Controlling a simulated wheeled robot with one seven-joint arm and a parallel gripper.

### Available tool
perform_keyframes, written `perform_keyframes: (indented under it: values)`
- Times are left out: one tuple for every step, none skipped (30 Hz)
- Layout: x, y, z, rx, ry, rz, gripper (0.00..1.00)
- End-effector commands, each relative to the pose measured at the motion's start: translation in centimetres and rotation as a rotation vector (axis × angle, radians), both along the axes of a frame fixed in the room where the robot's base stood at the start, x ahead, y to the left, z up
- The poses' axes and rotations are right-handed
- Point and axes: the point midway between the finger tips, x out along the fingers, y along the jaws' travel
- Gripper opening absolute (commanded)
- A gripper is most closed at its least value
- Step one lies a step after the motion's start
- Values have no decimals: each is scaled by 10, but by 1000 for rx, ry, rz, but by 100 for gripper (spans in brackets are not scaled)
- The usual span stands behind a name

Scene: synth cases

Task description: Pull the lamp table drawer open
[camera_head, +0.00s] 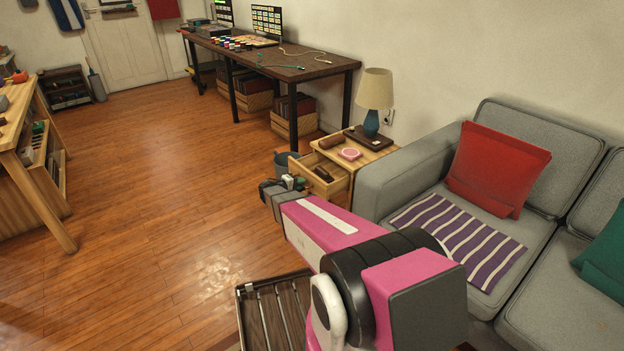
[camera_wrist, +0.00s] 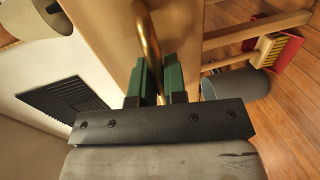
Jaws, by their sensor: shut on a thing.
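The wooden lamp table (camera_head: 384,153) stands beside the sofa's left arm. Its drawer (camera_head: 338,186) sticks out toward the left, open, with dark items visible inside. My gripper (camera_head: 283,187) is at the drawer's front end, and the handle is hidden there in the head view. In the wrist view my gripper (camera_wrist: 156,84) has its green pads shut on a brass bar handle (camera_wrist: 147,38), against a pale wooden face.
A blue lamp (camera_head: 371,123) with a beige shade, a dark tray and a pink dish (camera_head: 349,154) stand on the table. A grey-blue bin (camera_head: 284,160) is behind the drawer front. The grey sofa (camera_head: 390,184) is close on the right. Wood floor lies open to the left.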

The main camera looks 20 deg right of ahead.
Motion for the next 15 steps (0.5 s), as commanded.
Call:
perform_keyframes:
  values:
    - [-5, 12, 0, 1, 1, 3, 0]
    - [-7, 18, 0, 1, 1, 3, 0]
    - [-9, 25, 0, 1, 1, 3, 0]
    - [-11, 30, 0, 1, 1, 2, 0]
    - [-13, 34, 0, 2, 1, 2, 0]
    - [-14, 39, 0, 2, 0, 2, 0]
    - [-16, 43, 0, 2, 0, 2, 0]
    - [-17, 47, 0, 1, 0, 2, 0]
    - [-18, 51, 0, 1, 0, 2, 0]
    - [-19, 54, 0, 0, 0, 1, 0]
    - [-20, 56, 0, 0, 0, 1, 0]
    - [-21, 58, 0, 0, 0, 1, 0]
    - [-21, 60, 0, 0, -1, 1, 0]
    - [-22, 61, 0, 1, -1, 1, 0]
    - [-22, 63, 0, 1, -1, 1, 0]
